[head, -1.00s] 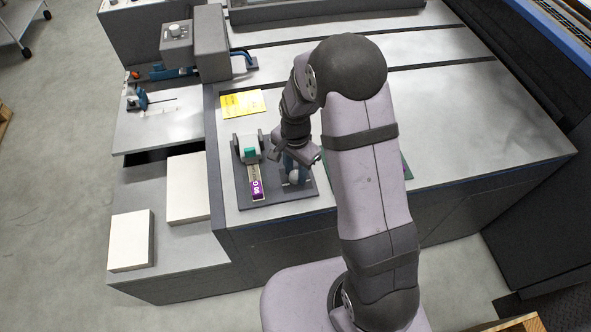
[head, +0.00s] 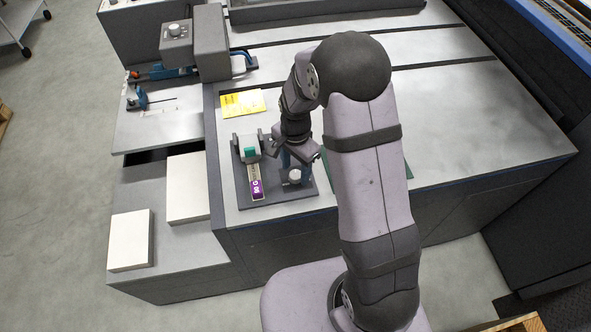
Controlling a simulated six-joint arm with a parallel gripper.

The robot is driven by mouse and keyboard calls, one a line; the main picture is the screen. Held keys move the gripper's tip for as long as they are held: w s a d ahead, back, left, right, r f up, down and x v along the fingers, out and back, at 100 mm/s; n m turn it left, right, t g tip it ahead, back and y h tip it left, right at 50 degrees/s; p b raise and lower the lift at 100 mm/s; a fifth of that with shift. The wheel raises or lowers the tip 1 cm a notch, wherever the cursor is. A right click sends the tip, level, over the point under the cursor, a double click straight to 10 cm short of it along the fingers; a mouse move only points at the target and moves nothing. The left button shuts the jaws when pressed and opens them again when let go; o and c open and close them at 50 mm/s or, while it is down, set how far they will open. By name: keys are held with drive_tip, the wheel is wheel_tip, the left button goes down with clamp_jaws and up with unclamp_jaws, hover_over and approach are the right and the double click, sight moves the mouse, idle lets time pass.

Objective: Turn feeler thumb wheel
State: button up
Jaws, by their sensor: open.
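A dark base plate (head: 270,200) lies on the near left part of the grey table. At its right side stands a small blue post with a pale round knob (head: 295,177), which looks like the feeler's thumb wheel. My gripper (head: 296,158) points down just above and behind this knob, open, with nothing seen between its fingers. The fingers and wrist hide the upper part of the blue post. A gap seems to show between the fingers and the knob, but I cannot tell its size.
On the same plate, a dark bracket with a green block (head: 250,153) and a purple-labelled strip (head: 256,188) stand left of the knob. A yellow note (head: 242,103) lies behind. White paper stacks (head: 130,240) are at the left. The table's far right is clear.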

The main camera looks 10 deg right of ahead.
sight(296, 175)
drive_tip(key=shift+r+b, duration=0.55)
drive_tip(key=shift+r, duration=2.7)
drive_tip(key=shift+f, duration=0.15)
drive_tip(key=shift+f+p, duration=0.85)
drive_tip(key=shift+f, duration=2.75)
drive_tip(key=c, duration=1.1)
drive_tip(key=shift+o, duration=0.2)
